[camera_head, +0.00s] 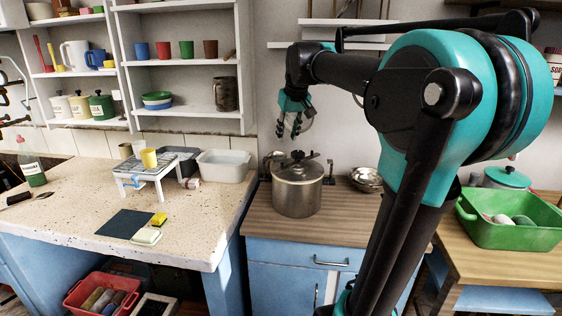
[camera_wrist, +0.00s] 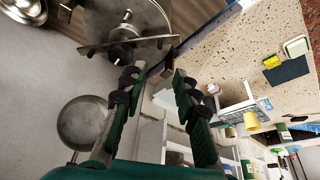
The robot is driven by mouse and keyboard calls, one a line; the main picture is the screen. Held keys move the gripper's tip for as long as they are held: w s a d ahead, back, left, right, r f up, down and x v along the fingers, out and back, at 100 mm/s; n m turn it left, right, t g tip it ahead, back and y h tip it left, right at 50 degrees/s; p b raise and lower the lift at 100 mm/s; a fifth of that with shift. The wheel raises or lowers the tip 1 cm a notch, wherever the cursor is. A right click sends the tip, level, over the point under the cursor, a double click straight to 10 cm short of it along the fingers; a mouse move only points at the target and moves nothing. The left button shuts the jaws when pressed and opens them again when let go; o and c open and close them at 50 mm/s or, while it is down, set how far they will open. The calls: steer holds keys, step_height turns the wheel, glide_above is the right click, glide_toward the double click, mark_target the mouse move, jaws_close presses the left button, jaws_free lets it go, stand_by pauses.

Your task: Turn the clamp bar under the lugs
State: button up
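A steel pressure cooker (camera_head: 297,193) stands upright on the wooden counter, below my gripper in the body camera view. Its clamp bar (camera_head: 297,158) lies across the lid, with a dark knob at its centre. In the wrist view the clamp bar (camera_wrist: 98,46) crosses the lid (camera_wrist: 150,14) near the top edge of the picture. Whether its ends sit under the lugs is too small to tell. My gripper (camera_head: 290,128) hangs in the air above the cooker, apart from it. In the wrist view its two fingers (camera_wrist: 158,76) are spread with nothing between them.
A round pan (camera_wrist: 82,122) is by the wall. The stone worktop (camera_head: 75,208) on the left holds a white basin (camera_head: 223,166) and a small rack (camera_head: 157,170).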

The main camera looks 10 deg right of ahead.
mark_target(283, 169)
steer(key=x, duration=1.2)
steer(key=shift+f, duration=0.45)
jaws_close()
